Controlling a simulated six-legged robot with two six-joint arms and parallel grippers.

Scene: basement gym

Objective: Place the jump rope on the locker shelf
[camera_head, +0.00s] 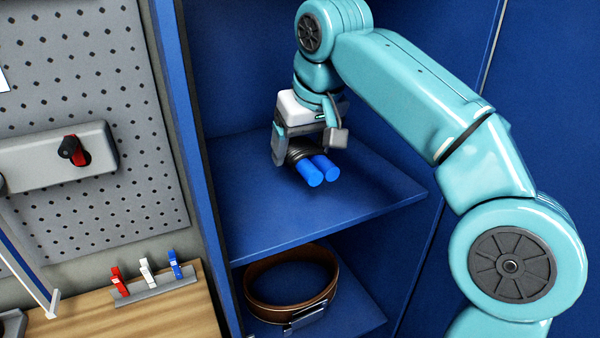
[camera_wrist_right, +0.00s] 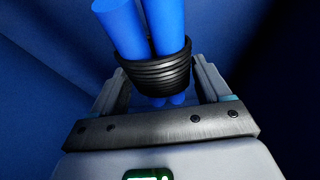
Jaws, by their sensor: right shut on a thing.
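The jump rope (camera_head: 316,169) has two blue handles bound by a black coiled cord. It is at the blue locker shelf (camera_head: 290,218), inside the open blue locker. My right gripper (camera_head: 308,150) reaches in from above and is shut on the coil. In the right wrist view the coiled jump rope (camera_wrist_right: 155,70) sits between the two fingers of my right gripper (camera_wrist_right: 160,88), handles pointing up in the picture. I cannot tell whether the rope touches the shelf or is just above it. My left gripper is not in view.
A brown leather belt (camera_head: 262,304) lies coiled in the compartment below. The locker's left wall edge (camera_head: 185,150) stands beside a grey pegboard (camera_head: 90,60). A wooden bench (camera_head: 180,312) holds red, white and blue clips. The shelf around the rope is bare.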

